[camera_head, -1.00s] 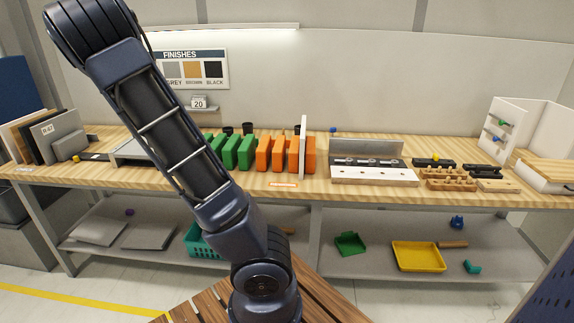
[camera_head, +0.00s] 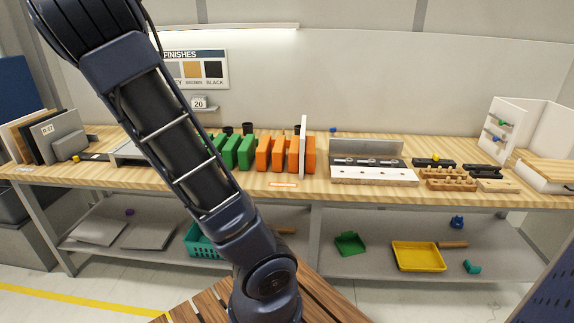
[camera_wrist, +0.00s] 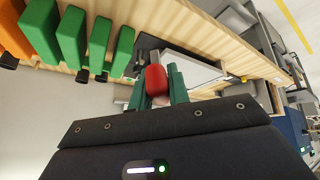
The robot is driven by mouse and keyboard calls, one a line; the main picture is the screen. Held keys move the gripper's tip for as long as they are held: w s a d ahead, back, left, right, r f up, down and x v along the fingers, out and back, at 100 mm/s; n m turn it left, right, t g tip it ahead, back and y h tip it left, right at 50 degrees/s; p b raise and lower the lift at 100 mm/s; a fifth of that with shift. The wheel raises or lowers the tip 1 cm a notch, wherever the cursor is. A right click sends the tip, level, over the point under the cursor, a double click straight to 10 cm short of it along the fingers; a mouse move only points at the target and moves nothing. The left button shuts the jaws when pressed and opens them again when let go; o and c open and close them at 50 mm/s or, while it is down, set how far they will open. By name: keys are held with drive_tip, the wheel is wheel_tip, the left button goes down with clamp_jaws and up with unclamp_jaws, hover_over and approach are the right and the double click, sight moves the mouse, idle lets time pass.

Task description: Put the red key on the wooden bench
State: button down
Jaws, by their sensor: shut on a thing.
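The red key (camera_wrist: 156,81) shows in the wrist view as a rounded red piece. My gripper (camera_wrist: 158,88) is shut on it, with a green finger on each side. The key is held up, apart from the bench as far as the view shows. The wooden bench (camera_head: 244,181) runs across the head view along the wall, and its top also shows in the wrist view (camera_wrist: 190,28). In the head view my arm stands in front of the bench's left part, and neither my gripper nor the key can be seen there.
Green bins (camera_head: 245,151) and orange bins (camera_head: 264,154) stand in a row on the bench. A metal fixture (camera_head: 373,172) and wooden blocks (camera_head: 447,180) are to the right. Bare wood lies along the front edge. A lower shelf holds a yellow tray (camera_head: 417,256).

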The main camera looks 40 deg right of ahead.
wheel_tip(320, 180, up, 2)
drive_tip(key=shift+d, duration=0.1)
drive_tip(key=s+d+m+g+h, duration=0.1)
drive_tip(key=s+d+m, duration=0.3)
drive_tip(key=d, duration=0.9)
drive_tip(key=s+d+m+g+h, duration=0.1)
drive_tip(key=s+d+m+h, duration=0.2)
drive_tip(key=d, duration=1)
drive_tip(key=s+d+m+g, duration=0.1)
drive_tip(key=s+d+m, duration=0.5)
drive_tip(key=s+d, duration=0.85)
drive_tip(key=shift+g, duration=0.3)
drive_tip(key=f, duration=0.7)
drive_tip(key=w+f, duration=0.1)
drive_tip(key=f, duration=0.6)
drive_tip(key=d+f, duration=0.1)
drive_tip(key=f, duration=0.6)
drive_tip(key=shift+w+f, duration=0.25)
drive_tip(key=shift+w, duration=0.1)
drive_tip(key=shift+f, duration=0.1)
drive_tip(key=shift+f, duration=1.7)
drive_tip(key=shift+f, duration=0.1)
